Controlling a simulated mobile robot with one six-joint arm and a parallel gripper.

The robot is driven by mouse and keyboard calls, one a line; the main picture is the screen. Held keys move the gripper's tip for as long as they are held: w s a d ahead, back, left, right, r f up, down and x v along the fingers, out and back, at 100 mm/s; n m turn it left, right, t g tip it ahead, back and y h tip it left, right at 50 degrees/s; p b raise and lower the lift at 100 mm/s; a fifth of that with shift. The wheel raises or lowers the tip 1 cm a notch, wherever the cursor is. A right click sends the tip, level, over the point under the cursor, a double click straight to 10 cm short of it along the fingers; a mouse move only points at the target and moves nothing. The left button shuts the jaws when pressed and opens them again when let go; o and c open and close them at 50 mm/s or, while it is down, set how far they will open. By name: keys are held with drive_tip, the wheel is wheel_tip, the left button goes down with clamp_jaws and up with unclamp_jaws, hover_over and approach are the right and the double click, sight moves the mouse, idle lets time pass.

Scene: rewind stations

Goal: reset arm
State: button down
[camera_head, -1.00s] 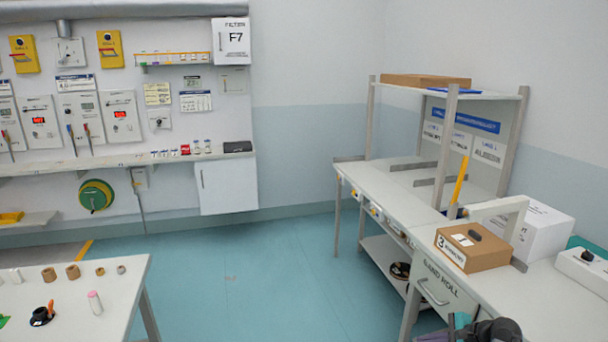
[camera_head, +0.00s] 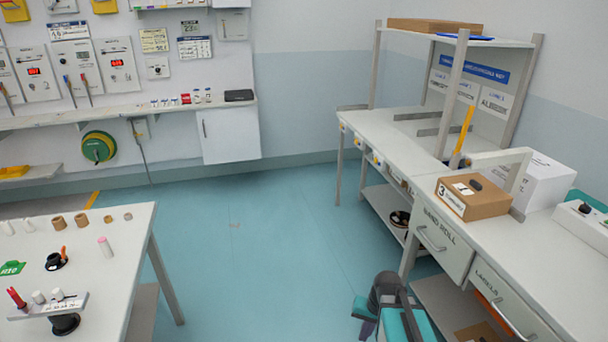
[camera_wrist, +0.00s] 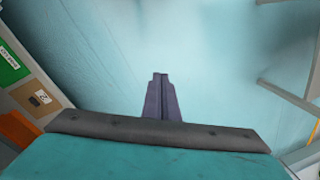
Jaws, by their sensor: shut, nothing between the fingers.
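My gripper (camera_wrist: 160,78) shows in the wrist view with its two dark fingers together, shut and empty. Beyond the fingertips is only bare teal floor. In the head view my teal and dark grey arm shows at the bottom, right of centre, low between the two tables. The fingertips cannot be made out in the head view. Nothing touches the fingers in the wrist view.
A white table (camera_head: 125,275) with small rolls stands at left. A right workbench (camera_head: 400,160) carries a cardboard box (camera_head: 473,197) and has drawers, one marked BAND ROLL (camera_head: 440,240). A wall shelf (camera_head: 130,112) runs at back left. Open teal floor (camera_head: 260,240) lies between.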

drive_tip(key=s+a+f+n+g+h+b, duration=0.1)
drive_tip(key=s+f+n+g+b, duration=0.2)
drive_tip(key=s+f, duration=2.1)
drive_tip(key=s+g+b, duration=0.2)
drive_tip(key=s, duration=0.1)
drive_tip(key=shift+s+a+f+g+h, duration=0.2)
drive_tip(key=shift+a+f+g+h, duration=0.1)
drive_tip(key=shift+a+f+g, duration=0.1)
drive_tip(key=shift+r, duration=0.1)
